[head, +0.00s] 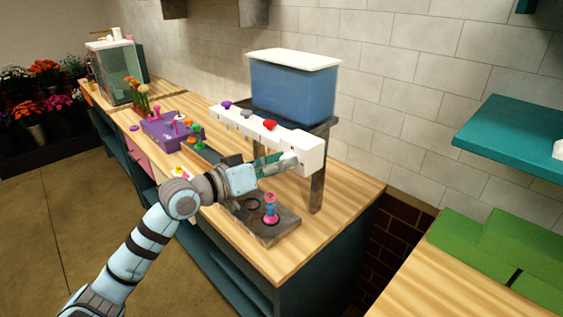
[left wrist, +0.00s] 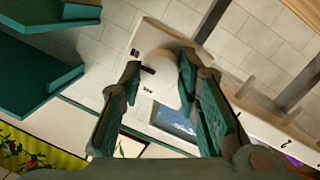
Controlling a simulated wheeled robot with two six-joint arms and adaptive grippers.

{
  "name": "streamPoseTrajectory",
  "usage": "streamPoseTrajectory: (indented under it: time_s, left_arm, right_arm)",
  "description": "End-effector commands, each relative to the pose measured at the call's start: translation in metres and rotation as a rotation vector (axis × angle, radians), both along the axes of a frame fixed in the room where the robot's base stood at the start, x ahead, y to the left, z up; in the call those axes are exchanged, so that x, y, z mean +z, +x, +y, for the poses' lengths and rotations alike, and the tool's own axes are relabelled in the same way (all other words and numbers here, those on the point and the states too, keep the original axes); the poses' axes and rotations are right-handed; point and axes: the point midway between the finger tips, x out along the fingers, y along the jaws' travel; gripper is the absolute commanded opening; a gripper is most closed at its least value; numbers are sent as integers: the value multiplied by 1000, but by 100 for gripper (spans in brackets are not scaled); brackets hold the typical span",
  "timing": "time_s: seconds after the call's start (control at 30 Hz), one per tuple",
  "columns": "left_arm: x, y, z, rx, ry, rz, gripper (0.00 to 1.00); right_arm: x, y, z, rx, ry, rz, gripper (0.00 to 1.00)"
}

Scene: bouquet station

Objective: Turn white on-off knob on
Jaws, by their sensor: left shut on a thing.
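The white knob (left wrist: 160,76) is a round white part on the end of the white box, between my left gripper's fingers in the left wrist view. Dark marks show beside it on the white face. My left gripper (left wrist: 160,88) is shut on the knob, a dark finger on each side of it. In the head view my left gripper (head: 285,166) is at the near right end of the white box (head: 310,143), and the knob is hard to tell from the box there. My right gripper is not in view.
A dark plate (head: 272,228) with a pink and blue piece (head: 270,208) lies below on the wooden counter (head: 345,225). Teal shelf (head: 515,140) and green blocks (head: 500,250) are at right.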

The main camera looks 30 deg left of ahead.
Motion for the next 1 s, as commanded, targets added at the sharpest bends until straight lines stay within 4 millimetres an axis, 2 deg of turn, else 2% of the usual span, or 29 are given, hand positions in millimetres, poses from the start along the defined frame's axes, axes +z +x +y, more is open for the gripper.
streamPoseTrajectory:
  time_s: [0.53,0.57,0.67,0.7,1.0]
  left_arm:
    - [-5,0,0,-1,38,0,2]
    - [-5,0,0,-1,38,0,32]
    - [-4,0,0,-1,37,-2,48]
    - [-3,0,0,-1,37,-3,50]
    - [1,0,-1,-2,36,-8,50]
  right_arm:
    - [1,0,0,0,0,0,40]
    - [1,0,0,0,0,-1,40]
    - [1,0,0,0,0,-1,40]
    - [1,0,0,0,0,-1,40]
    - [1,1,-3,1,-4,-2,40]
